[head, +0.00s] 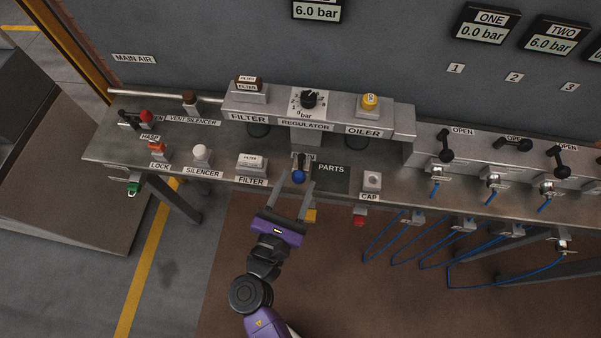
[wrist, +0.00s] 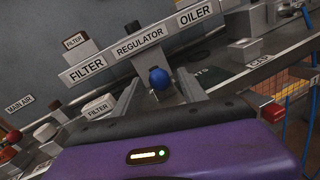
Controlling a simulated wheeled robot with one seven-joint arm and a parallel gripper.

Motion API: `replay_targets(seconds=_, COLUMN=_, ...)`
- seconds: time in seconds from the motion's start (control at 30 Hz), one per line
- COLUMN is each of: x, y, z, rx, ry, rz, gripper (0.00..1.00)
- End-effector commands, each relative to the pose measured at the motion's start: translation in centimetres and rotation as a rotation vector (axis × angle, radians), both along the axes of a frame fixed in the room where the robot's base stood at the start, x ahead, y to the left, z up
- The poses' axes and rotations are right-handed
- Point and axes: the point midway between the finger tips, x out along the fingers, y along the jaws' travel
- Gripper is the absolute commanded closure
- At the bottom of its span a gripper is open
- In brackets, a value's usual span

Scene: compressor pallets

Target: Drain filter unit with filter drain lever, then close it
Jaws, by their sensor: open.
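The filter drain lever with its blue knob (head: 298,176) stands on the bench below the regulator, left of the parts area. In the wrist view the blue knob (wrist: 159,78) is between my two fingers, beyond their tips or near them; I cannot tell the exact depth. My gripper (head: 291,192) is open, with a finger on each side of the knob and nothing visibly held. The filter unit (head: 249,116) is on the raised grey block behind the lever, left of the regulator (head: 308,99). Its bowl (head: 258,130) shows dark below the block.
A spare filter block (head: 252,164) and a white silencer (head: 201,153) stand left of the lever. The parts area (head: 331,178) and cap holder (head: 371,181) are to the right. Valves with black handles (head: 446,146) line the right side.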

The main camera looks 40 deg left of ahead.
Motion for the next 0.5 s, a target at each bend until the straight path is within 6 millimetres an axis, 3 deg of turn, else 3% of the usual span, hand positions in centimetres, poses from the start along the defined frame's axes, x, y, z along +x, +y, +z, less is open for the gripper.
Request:
replay_targets(seconds=0.2, x=2.3, y=0.9, z=0.0, rx=0.001, ry=0.000, rz=0.001, gripper=0.50)
replay_targets(seconds=0.5, x=2.8, y=1.0, z=0.0, rx=0.002, ry=0.001, rz=0.001, gripper=0.50)
